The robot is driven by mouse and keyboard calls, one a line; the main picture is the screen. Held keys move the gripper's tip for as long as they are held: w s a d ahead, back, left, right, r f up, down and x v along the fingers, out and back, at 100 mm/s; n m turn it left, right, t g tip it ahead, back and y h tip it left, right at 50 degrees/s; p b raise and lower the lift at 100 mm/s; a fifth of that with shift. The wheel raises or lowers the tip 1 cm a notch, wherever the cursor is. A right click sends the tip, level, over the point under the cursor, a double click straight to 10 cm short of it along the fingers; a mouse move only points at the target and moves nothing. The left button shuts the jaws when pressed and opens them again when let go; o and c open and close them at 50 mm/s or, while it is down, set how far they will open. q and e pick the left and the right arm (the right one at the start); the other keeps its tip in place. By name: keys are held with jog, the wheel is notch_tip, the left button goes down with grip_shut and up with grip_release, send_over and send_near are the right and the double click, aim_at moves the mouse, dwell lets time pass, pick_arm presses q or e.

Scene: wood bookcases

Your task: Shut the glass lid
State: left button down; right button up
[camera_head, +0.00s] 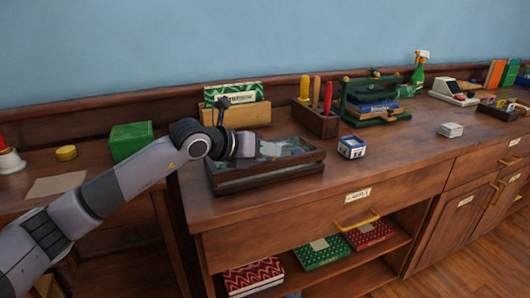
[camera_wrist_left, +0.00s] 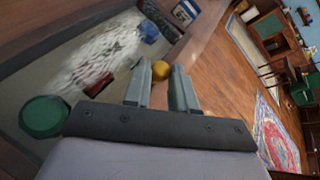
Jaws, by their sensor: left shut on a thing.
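The glass lid (camera_head: 290,148) belongs to a low wooden display case (camera_head: 268,180) on the dark wood cabinet. Its wood-framed pane shows pale contents; I cannot tell how far it stands from the case rim. My left gripper (camera_head: 250,145) reaches over the case from the left, and the arm hides part of its back left. In the left wrist view, the fingers (camera_wrist_left: 160,88) are closed around a small round brass-coloured knob (camera_wrist_left: 160,70). The pane fills the left of that view, beside the fingers. My right gripper is not in view.
A small blue-and-white box (camera_head: 351,147) stands right of the case. A tool holder (camera_head: 316,121) and a green rack (camera_head: 372,108) stand behind. A green box (camera_head: 131,140) is at left. The cabinet top at right front is clear.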

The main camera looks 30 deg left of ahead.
pick_arm(q)
jog(key=shift+s+d+f+b, duration=0.15)
jog(key=shift+d+f+b, duration=0.1)
jog(key=shift+f, duration=0.2)
jog(key=shift+s+d+f+b, duration=0.1)
jog(key=shift+f+b, duration=0.1)
jog(key=shift+f, duration=0.35)
jog(key=c, duration=1)
grip_release()
jog(key=shift+s+d, duration=0.1)
jog(key=shift+o, duration=0.2)
jog(key=shift+a+f, duration=0.1)
jog(key=shift+a, duration=0.1)
jog(key=shift+s+a, duration=0.15)
jog(key=r+v, duration=0.1)
jog(key=v, duration=0.6)
jog(key=shift+d, duration=0.25)
